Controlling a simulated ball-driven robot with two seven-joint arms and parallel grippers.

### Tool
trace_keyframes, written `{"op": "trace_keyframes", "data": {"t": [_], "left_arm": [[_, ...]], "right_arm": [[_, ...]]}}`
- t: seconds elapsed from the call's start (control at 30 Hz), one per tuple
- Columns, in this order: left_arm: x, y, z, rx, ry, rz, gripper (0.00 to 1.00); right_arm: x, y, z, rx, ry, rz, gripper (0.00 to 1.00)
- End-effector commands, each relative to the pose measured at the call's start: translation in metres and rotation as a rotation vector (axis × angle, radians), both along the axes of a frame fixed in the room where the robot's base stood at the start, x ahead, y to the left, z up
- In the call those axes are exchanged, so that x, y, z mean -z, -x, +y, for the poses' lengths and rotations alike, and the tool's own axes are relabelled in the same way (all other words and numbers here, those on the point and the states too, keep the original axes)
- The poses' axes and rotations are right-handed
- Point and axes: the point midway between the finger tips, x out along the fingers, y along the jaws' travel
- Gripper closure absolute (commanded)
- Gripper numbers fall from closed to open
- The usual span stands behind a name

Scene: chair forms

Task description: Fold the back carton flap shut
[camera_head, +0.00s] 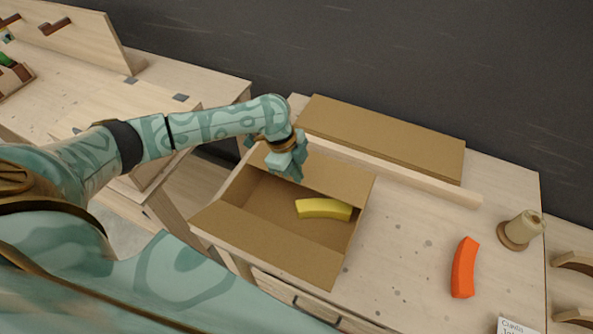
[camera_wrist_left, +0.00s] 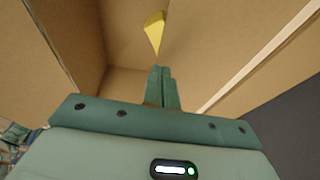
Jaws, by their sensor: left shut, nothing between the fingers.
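An open brown carton (camera_head: 232,213) stands on the wooden table. Its back flap (camera_head: 343,178) runs along the far side and seems to lean in over the opening; its exact angle is hard to tell. My right gripper is out of view.
A wooden strip (camera_head: 400,175) runs behind the carton, with a flat brown panel (camera_head: 385,138) beyond it. An orange curved piece (camera_head: 464,268) and a beige peg on a round base (camera_head: 521,230) stand to the right. The table between carton and orange piece is clear.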

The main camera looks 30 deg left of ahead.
Motion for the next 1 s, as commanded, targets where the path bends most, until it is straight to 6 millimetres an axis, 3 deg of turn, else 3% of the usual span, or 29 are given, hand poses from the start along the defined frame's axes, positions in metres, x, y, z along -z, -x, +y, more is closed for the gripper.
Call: {"op": "trace_keyframes", "data": {"t": [0.2,0.47,1.0], "left_arm": [[-0.013,0.000,0.000,0.000,0.000,0.000,1.00],[-0.022,0.000,0.003,0.000,0.000,-0.001,1.00],[-0.146,0.008,0.040,0.000,-0.002,-0.003,1.00]], "right_arm": [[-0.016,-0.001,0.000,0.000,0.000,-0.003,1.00],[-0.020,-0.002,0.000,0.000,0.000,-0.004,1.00],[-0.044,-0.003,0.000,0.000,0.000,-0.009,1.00]]}}
